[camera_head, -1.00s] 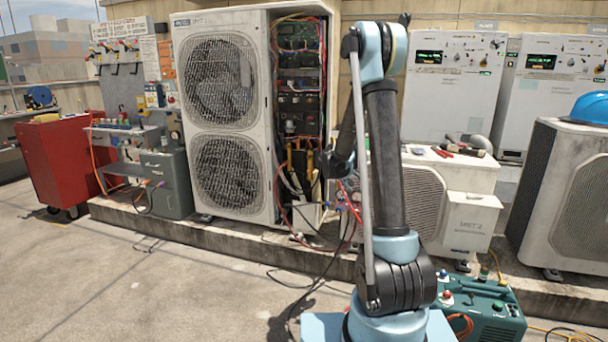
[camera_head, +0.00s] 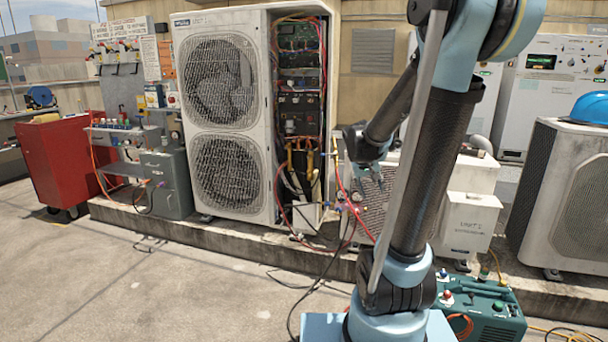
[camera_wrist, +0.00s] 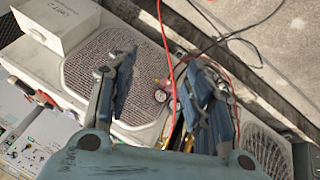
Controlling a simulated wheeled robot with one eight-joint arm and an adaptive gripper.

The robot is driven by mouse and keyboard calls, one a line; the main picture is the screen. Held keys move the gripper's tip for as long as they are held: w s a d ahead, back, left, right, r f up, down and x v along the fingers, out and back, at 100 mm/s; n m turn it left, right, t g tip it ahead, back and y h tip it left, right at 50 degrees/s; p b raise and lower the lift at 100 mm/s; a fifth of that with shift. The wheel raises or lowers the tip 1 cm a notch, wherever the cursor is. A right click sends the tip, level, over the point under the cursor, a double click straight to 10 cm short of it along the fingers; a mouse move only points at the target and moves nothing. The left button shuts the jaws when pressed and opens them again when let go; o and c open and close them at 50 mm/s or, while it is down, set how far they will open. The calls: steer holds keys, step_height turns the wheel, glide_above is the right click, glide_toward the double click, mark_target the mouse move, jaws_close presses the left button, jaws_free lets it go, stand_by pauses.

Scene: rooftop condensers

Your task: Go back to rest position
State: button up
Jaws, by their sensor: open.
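My gripper (camera_head: 372,176) is in front of the low condenser, to the right of the tall open unit (camera_head: 222,115). In the wrist view my gripper (camera_wrist: 165,85) points down with its two fingers spread apart and nothing between them. My arm's upper links cover part of the low condenser and the wall panels in the head view.
A red cart (camera_head: 66,160) stands at the far left. A green machine (camera_head: 480,308) sits on the ground beside my base. A blue helmet (camera_head: 590,108) rests on the right condenser (camera_head: 578,205). Dark cables and a red hose (camera_head: 352,205) run near my arm.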

steer(key=s+a+f+g+y, duration=0.1)
steer(key=s+a+f+y, duration=0.1)
steer(key=s, duration=1.1)
steer(key=s+a+f+g+y, duration=0.1)
steer(key=s+f, duration=0.4)
steer(key=s, duration=0.9)
steer(key=shift+a+n+g+y, duration=0.3)
steer(key=shift+a+y, duration=0.2)
steer(key=shift+a, duration=0.4)
steer(key=shift+w+f, duration=0.15)
steer(key=shift+w, duration=0.35)
steer(key=shift+d, duration=0.1)
